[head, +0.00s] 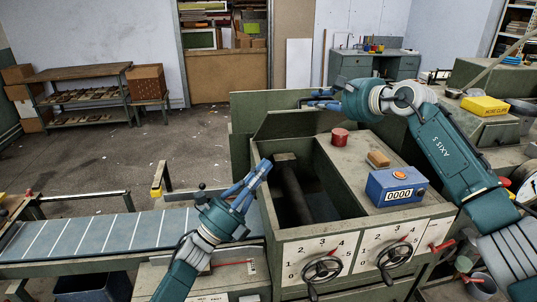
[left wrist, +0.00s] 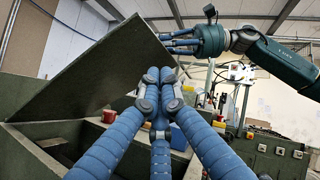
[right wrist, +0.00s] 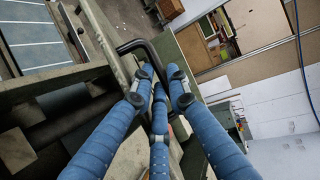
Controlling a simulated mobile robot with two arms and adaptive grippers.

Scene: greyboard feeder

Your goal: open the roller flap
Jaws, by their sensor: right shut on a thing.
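The roller flap (head: 285,124) is a grey-green plate at the back of the feeder's open top. It stands raised and tilted; its underside fills the upper left of the left wrist view (left wrist: 100,75). Below it the dark roller (head: 293,190) shows in the open bay. My right gripper (head: 312,99) reaches over the flap's upper edge. In the right wrist view its fingers are shut on the black bar handle (right wrist: 135,46). My left gripper (head: 264,166) is at the bay's left wall, its blue fingertips drawn together with nothing between them, also in the left wrist view (left wrist: 158,76).
A striped conveyor (head: 110,232) runs off left. Open floor (head: 130,165) lies behind.

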